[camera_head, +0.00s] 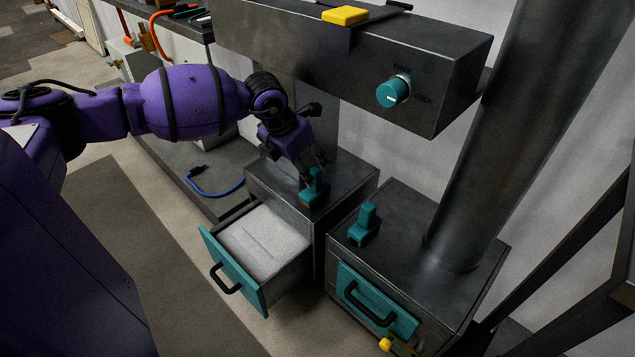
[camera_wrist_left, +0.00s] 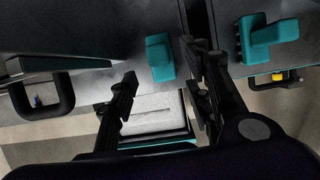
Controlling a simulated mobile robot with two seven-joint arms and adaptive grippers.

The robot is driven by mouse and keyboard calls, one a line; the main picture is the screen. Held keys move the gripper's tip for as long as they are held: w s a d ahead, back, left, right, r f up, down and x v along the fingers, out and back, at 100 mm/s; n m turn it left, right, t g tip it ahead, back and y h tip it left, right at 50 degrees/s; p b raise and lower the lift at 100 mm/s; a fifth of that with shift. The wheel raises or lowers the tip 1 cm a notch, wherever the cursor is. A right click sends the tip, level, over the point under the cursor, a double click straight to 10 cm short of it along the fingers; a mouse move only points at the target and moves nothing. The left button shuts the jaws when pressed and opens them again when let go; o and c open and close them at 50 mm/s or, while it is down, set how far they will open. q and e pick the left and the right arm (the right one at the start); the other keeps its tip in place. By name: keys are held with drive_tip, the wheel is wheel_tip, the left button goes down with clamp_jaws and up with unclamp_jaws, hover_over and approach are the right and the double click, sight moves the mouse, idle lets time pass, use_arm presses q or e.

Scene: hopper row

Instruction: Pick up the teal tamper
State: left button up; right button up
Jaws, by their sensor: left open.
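A teal tamper (camera_head: 315,190) with an upright grip stands on top of the left dark metal box (camera_head: 350,178). My left gripper (camera_head: 311,172) is open right at it, coming from above, and partly covers it in the head view. In the left wrist view the teal block (camera_wrist_left: 160,57) shows between the two open fingers of my left gripper (camera_wrist_left: 162,75); I cannot tell whether they touch it. A similar teal piece (camera_head: 364,224) stands on the right box, and shows right of the fingers in the wrist view (camera_wrist_left: 265,38). My right gripper is not in view.
A teal-fronted drawer (camera_head: 233,268) with a pale fill stands open below the left box. The right box (camera_head: 408,245) has a shut teal drawer and a thick pipe (camera_head: 500,140). A beam (camera_head: 350,55) with a teal knob (camera_head: 392,92) hangs above. A blue cable (camera_head: 214,190) lies left.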

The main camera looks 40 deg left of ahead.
sight(312, 172)
use_arm(q)
drive_tip(key=b+x, duration=0.1)
drive_tip(key=x, duration=0.2)
drive_tip(key=shift+w+f+b, duration=0.2)
drive_tip(key=shift+b, duration=0.1)
drive_tip(key=b+x, duration=0.2)
drive_tip(key=x, duration=0.1)
drive_tip(key=shift+w+f, duration=0.25)
drive_tip(key=shift+f, duration=0.1)
drive_tip(key=shift+w+f, duration=0.15)
drive_tip(key=shift+f, duration=0.05)
drive_tip(key=shift+r, duration=0.1)
drive_tip(key=shift+c, duration=1.1)
drive_tip(key=c, duration=0.8)
clamp_jaws()
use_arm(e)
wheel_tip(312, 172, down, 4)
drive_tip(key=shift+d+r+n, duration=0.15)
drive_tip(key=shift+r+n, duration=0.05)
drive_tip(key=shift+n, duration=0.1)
